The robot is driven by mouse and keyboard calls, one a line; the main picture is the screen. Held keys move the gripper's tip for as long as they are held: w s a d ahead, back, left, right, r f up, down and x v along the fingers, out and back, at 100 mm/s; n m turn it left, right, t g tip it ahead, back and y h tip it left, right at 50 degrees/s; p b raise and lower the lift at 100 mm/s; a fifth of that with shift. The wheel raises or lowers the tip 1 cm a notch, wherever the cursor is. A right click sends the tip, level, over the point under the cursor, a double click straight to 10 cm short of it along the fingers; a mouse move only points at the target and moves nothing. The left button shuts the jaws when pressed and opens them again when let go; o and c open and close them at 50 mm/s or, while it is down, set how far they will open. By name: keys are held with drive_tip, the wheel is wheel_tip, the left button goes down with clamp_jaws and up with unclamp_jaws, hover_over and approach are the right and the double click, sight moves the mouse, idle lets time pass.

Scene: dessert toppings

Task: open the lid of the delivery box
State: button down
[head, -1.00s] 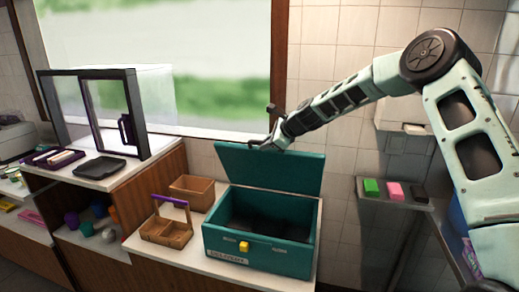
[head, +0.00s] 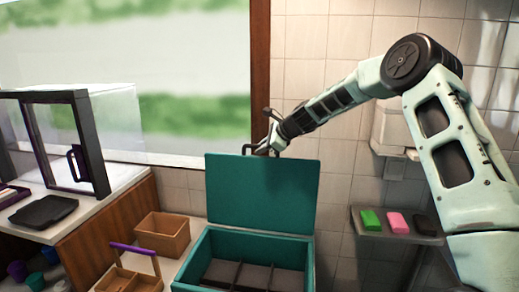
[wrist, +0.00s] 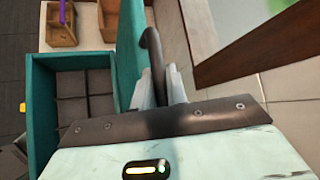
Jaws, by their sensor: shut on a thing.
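The teal delivery box (head: 305,249) stands on the counter with its lid (head: 262,195) raised about upright at the back. Its inside shows dark compartments. In the wrist view my gripper (wrist: 160,88) is shut on a dark curved handle (wrist: 152,45) beside the lid (wrist: 128,50). The open box (wrist: 42,115) lies to the left there. The exact grip on the handle is partly hidden by the fingers.
A wooden bin (head: 162,236) and a wooden caddy with a purple handle (head: 130,275) stand left of the box. A glass case (head: 95,135) is further left. A wall shelf (head: 370,231) with coloured blocks is at the right. The window and tiled wall are close behind the lid.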

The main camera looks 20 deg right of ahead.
drive_tip(key=shift+w+d, duration=0.1)
idle(0.3)
drive_tip(key=c, duration=1.7)
unclamp_jaws()
drive_tip(key=shift+s+d+r+b, duration=0.25)
drive_tip(key=shift+s+b, duration=0.05)
drive_tip(key=shift+s, duration=0.1)
drive_tip(key=b+v, duration=0.5)
drive_tip(key=v, duration=1.1)
drive_tip(key=shift+r, duration=0.2)
drive_tip(key=shift+s+d, duration=0.1)
